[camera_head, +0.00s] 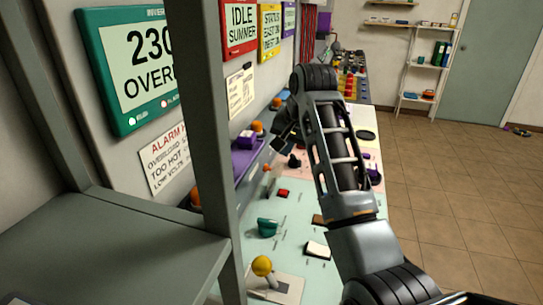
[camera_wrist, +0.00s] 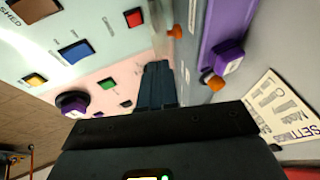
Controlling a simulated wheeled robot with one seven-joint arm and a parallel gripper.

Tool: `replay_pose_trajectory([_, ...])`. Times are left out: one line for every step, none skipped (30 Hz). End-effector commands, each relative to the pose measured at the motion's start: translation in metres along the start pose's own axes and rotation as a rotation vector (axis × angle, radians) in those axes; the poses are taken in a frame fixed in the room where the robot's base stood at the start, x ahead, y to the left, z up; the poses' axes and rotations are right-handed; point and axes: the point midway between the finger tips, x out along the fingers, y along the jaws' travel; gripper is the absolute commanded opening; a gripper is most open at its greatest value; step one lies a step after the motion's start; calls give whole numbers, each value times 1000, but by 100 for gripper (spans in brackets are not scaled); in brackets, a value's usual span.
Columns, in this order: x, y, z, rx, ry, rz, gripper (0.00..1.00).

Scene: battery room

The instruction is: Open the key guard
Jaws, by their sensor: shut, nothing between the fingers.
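I cannot tell for certain which part is the key guard. A purple block with an orange knob is on a purple strip along the upright face in the wrist view (camera_wrist: 228,58); a similar purple block with an orange knob shows on the ledge in the head view (camera_head: 245,140). My gripper's dark fingers (camera_wrist: 157,72) are shut and empty. They are over the panel's inner edge, to the left of the purple block and apart from it in the picture. In the head view my gripper (camera_head: 284,140) is partly hidden by my arm.
The sloping panel carries a red button (camera_wrist: 134,18), a blue button (camera_wrist: 74,52), a green button (camera_wrist: 105,84) and a dark round purple knob (camera_wrist: 72,103). A grey post (camera_head: 205,120) stands close on the left. Tiled floor (camera_head: 450,170) is free on the right.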

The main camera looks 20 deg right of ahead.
Motion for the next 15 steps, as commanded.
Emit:
replay_pose_trajectory([10, 0, 1, 0, -4, 3, 0])
replay_pose_trajectory([16, 0, 0, 0, -4, 3, 0])
replay_pose_trajectory([24, 0, 0, 0, -4, 3, 0])
replay_pose_trajectory([29, 0, 0, 0, -4, 2, 0])
replay_pose_trajectory([34, 0, 1, 0, -4, 3, 0])
replay_pose_trajectory([38, -6, 1, -2, -3, 1, 0])
replay_pose_trajectory([41, -9, 2, -1, -3, 1, 0])
replay_pose_trajectory([45, -12, 3, -1, -3, 0, 0])
replay_pose_trajectory([49, -15, 4, -1, -3, 0, 0])
replay_pose_trajectory([52, -17, 4, -1, -2, 0, 0])
replay_pose_trajectory([54, -18, 5, -1, -2, 0, 0])
replay_pose_trajectory([57, -20, 6, -1, -2, 0, 0])
replay_pose_trajectory([59, -21, 6, 0, -2, 0, 0])
replay_pose_trajectory([60, -22, 6, 0, -2, 0, 0])
replay_pose_trajectory([62, -23, 6, 0, -1, -1, 0])
